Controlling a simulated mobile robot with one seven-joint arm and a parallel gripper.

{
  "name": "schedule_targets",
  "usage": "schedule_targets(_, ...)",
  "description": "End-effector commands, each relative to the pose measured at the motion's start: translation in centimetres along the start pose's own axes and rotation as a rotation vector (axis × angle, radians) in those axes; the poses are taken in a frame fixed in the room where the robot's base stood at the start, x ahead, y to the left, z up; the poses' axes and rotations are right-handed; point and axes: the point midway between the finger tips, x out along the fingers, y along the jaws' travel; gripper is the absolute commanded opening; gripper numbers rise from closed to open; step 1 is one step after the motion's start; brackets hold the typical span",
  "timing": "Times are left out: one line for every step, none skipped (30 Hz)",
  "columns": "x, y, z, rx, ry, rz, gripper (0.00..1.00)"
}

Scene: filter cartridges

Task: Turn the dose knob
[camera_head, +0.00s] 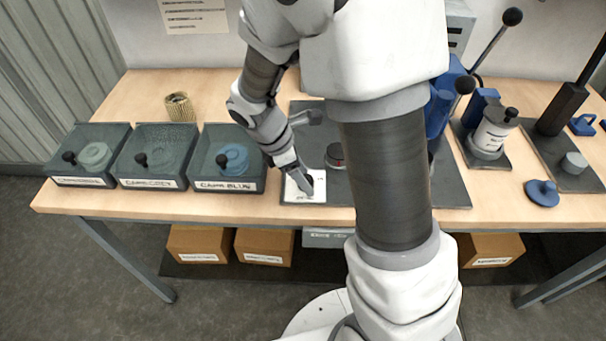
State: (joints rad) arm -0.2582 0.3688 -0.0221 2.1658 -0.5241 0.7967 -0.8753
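No knob is clearly marked as the dose knob. A small dark round part with a reddish band (335,161) sits on the dark grey board (300,212) in the middle of the table, partly hidden behind my arm; I cannot tell whether it is the dose knob. My gripper (302,184) points down over a white card (318,190) at the front of that board, to the left of the round part and apart from it. The fingers are small and seen from behind, so their opening and any contact with the card are unclear.
Several grey bins, such as the one labelled for blue caps (197,184), stand at the left. A brass ribbed ring (180,107) is behind them. At the right are a lever press (566,105), a white canister (493,132) and a blue knobbed cap (542,192). My arm hides the middle.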

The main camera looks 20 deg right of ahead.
Motion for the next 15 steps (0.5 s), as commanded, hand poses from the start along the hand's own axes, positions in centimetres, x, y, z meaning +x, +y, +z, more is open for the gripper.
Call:
schedule_targets(-0.02, 0.0, -0.01, 0.0, 0.0, 0.0, 0.54)
schedule_targets(-0.02, 0.0, -0.01, 0.0, 0.0, 0.0, 0.49)
schedule_targets(-0.02, 0.01, -0.01, 0.0, 0.0, 0.0, 0.42)
schedule_targets(-0.03, 0.0, -0.01, 0.0, 0.0, 0.0, 0.36)
schedule_targets(-0.03, 0.0, -0.01, 0.0, 0.0, 0.0, 0.31)
schedule_targets(-0.03, 0.0, -0.01, 0.0, 0.0, 0.0, 0.24)
schedule_targets(-0.03, 0.0, -0.01, 0.0, 0.0, 0.0, 0.18)
schedule_targets(-0.03, -0.01, -0.01, 0.0, 0.0, 0.0, 0.13)
schedule_targets(-0.03, -0.01, -0.01, 0.0, 0.0, 0.0, 0.06)
schedule_targets(-0.03, -0.01, -0.01, 0.0, 0.0, 0.0, 0.0)
schedule_targets(-0.03, -0.01, -0.01, 0.0, 0.0, 0.0, 0.0)
schedule_targets(-0.04, -0.01, -0.02, -0.001, 0.0, 0.0, 0.0)
schedule_targets(-0.04, -0.01, -0.02, 0.0, 0.0, 0.0, 0.0)
schedule_targets(-0.04, -0.01, -0.01, 0.0, 0.0, 0.0, 0.0)
schedule_targets(-0.05, -0.01, -0.01, 0.002, 0.0, -0.001, 0.0)
